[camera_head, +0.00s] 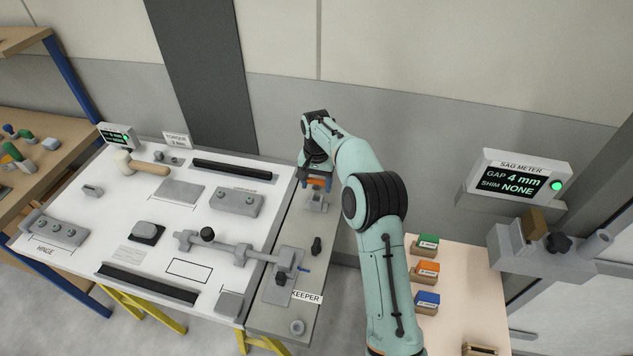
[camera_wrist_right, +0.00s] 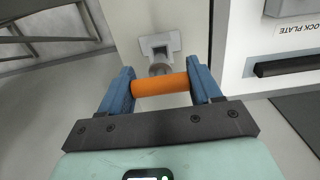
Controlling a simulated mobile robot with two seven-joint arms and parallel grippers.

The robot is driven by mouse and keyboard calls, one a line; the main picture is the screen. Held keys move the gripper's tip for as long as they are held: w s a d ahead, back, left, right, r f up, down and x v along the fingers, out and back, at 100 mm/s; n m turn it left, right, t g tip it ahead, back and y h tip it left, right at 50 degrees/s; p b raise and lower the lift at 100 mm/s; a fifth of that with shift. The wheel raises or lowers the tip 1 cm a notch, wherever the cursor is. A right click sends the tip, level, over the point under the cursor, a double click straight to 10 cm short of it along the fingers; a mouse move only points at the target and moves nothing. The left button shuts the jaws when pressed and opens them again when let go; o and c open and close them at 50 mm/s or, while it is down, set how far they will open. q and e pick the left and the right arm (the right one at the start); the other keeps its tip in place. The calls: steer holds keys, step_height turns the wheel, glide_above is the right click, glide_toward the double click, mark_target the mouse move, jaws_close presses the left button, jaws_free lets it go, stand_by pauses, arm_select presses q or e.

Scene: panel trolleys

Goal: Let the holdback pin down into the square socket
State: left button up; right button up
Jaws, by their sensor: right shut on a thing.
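The holdback pin shows an orange crossbar handle (camera_wrist_right: 160,85) in the right wrist view, with a short grey shank beyond it. My right gripper (camera_wrist_right: 160,78) is shut on this handle, one blue finger at each end. In the head view, my right gripper (camera_head: 317,181) is at the far part of the grey side plate, with the orange handle (camera_head: 319,184) between its fingers. The grey square socket (camera_wrist_right: 160,42) lies just beyond the pin, and it also shows below the gripper in the head view (camera_head: 316,204). I cannot tell whether the pin's tip is inside the socket.
A white panel table (camera_head: 110,215) with a latch bar (camera_head: 225,246), mallet (camera_head: 148,167) and blocks stands left. The keeper block (camera_head: 283,288) and a black knob (camera_head: 316,246) are nearer on the side plate. A shim table (camera_head: 455,260) and sag meter (camera_head: 520,178) stand right.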

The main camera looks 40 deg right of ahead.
arm_select(q)
steer(key=shift+s+f+b, duration=0.4)
steer(key=shift+s+f, duration=0.15)
arm_select(e)
steer(key=shift+f, duration=2.4)
steer(key=o, duration=1.2)
steer(key=shift+c, duration=0.2)
steer(key=shift+r, duration=0.1)
steer(key=shift+r+p, duration=0.95)
steer(key=shift+r, duration=1.75)
steer(key=shift+w+r, duration=0.1)
steer(key=shift+r, duration=1.2)
arm_select(q)
steer(key=w+r, duration=0.2)
steer(key=shift+w+r, duration=0.2)
steer(key=shift+w, duration=0.2)
arm_select(e)
steer(key=shift+f, duration=0.1)
